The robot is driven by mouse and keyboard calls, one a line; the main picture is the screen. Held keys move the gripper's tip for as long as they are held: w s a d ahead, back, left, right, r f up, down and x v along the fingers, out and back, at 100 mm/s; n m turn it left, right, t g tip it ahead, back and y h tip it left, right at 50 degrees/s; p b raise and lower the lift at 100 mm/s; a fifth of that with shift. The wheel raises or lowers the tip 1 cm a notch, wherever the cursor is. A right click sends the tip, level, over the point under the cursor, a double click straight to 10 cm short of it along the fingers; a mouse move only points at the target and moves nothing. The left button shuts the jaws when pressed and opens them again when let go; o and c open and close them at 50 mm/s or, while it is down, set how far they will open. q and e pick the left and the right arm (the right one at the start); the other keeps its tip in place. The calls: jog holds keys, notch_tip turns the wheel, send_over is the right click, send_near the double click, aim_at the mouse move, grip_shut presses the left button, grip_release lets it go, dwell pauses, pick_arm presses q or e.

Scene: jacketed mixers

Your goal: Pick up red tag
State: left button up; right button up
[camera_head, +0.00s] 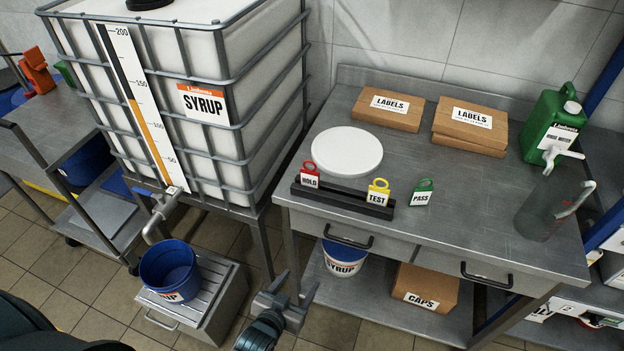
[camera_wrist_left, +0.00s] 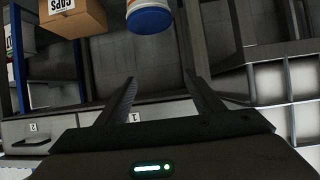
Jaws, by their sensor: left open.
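The red tag (camera_head: 310,175), labelled HOLD, stands in the left end of a black rack (camera_head: 342,198) near the front edge of the steel table. A yellow TEST tag (camera_head: 378,192) stands in the right part of the same rack. A green PASS tag (camera_head: 422,192) is on the table just right of the rack. My left gripper (camera_head: 290,290) is open and empty, below and in front of the table, away from the red tag. Its open fingers also show in the left wrist view (camera_wrist_left: 162,95). My right gripper is not in view.
The steel table (camera_head: 470,220) holds a white round lid (camera_head: 347,151), cardboard LABELS boxes (camera_head: 388,108), a green jug (camera_head: 553,125) and a clear pitcher (camera_head: 545,208). A syrup tank (camera_head: 215,140) stands left, with a blue bucket (camera_head: 170,272) below its tap. A CAPS box (camera_head: 425,287) sits on the lower shelf.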

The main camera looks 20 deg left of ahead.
pick_arm(q)
notch_tip(320, 180, up, 26)
jog(key=w+a+n+t, duration=0.1)
jog(key=w+a+t, duration=0.1)
jog(key=t, duration=0.3)
jog(key=shift+w+a+y, duration=0.15)
jog(key=shift+w+y, duration=0.1)
jog(key=shift+y, duration=0.15)
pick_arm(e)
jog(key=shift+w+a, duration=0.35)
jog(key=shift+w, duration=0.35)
pick_arm(q)
jog(key=shift+f, duration=0.1)
jog(key=p, duration=0.2)
send_near(309, 178)
jog(key=w, duration=0.3)
jog(key=w+p, duration=0.1)
jog(key=w, duration=0.4)
jog(key=shift+w, duration=0.1)
jog(key=shift+w+f, duration=0.1)
jog(key=shift+w, duration=0.3)
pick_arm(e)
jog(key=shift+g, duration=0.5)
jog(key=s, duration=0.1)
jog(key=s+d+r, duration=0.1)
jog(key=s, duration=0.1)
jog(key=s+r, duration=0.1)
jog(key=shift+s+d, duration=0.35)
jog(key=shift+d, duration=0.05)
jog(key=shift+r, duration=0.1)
